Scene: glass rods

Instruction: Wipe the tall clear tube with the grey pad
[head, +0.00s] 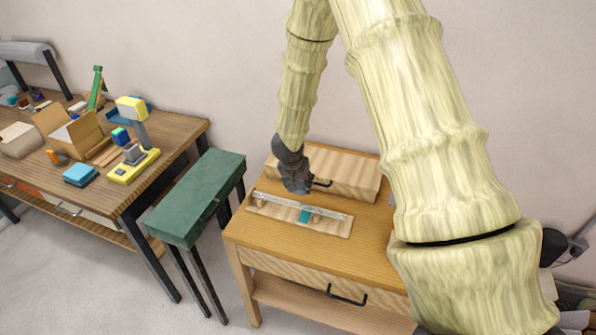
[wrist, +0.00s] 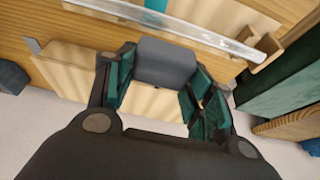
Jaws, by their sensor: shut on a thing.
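The clear tube (head: 286,204) lies level along a wooden board on the small wooden table. It also crosses the top of the wrist view (wrist: 195,32), its right end at a small wooden support (wrist: 264,52). My gripper (head: 297,184) is over the table, just behind the tube in the head view. In the wrist view my gripper (wrist: 162,80) is shut on the grey pad (wrist: 166,60), which sits between the green-lined fingers. The pad appears apart from the tube. In the head view the pad cannot be made out against the dark gripper.
A teal piece (head: 305,216) sits at the tube's middle. A wooden box with a black handle (head: 345,172) stands behind my gripper. A green case (head: 200,195) on a stand is to the left. A cluttered workbench (head: 185,130) is farther left.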

